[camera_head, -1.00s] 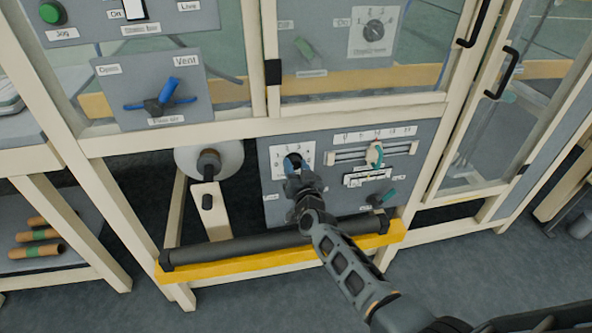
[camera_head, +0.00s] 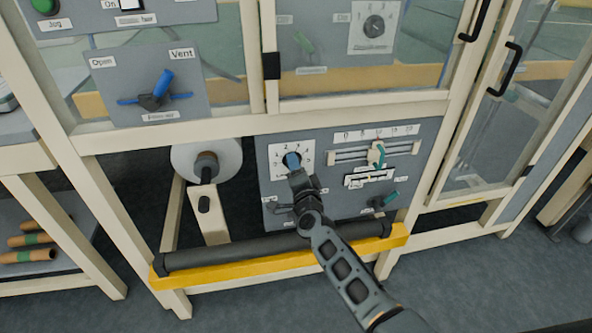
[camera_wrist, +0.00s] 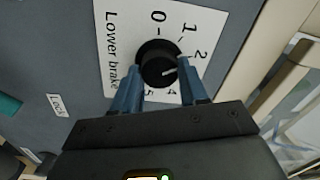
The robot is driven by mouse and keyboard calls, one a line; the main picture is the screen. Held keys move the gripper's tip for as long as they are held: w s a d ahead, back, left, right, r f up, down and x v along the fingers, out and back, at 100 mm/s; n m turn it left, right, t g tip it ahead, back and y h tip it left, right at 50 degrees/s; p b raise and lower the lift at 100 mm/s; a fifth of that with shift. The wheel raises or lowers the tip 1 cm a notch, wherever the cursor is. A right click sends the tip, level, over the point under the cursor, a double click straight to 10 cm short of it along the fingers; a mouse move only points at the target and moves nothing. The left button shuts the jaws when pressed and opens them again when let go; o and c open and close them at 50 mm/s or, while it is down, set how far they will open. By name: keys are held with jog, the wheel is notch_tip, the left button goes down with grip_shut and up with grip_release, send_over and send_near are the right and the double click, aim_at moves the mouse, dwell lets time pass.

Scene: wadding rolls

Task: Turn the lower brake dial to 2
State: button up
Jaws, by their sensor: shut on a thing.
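The lower brake dial (camera_wrist: 158,61) is a round black knob on a white scale plate (camera_wrist: 120,40) marked "Lower brake". In the wrist view its white pointer line points right and slightly down, between 2 and 4. The 3 mark is hidden behind a finger. My gripper (camera_wrist: 159,70) has its two blue fingers on either side of the knob, shut on it. In the head view my gripper (camera_head: 293,164) covers part of the dial, and the plate (camera_head: 280,152) shows around it on the grey panel.
A horizontal slider (camera_head: 376,153) and a small teal lever (camera_head: 389,199) sit right of the dial. A black roller (camera_head: 265,247) over a yellow bar (camera_head: 275,264) crosses below. A white roll (camera_head: 228,158) is at left. Another dial (camera_head: 375,27) is above.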

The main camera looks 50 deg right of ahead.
jog(key=shift+f+m, duration=0.1)
jog(key=shift+m, duration=1)
jog(key=o, duration=1.1)
jog(key=shift+c, duration=0.2)
jog(key=p+v, duration=0.1)
jog(key=v, duration=0.7)
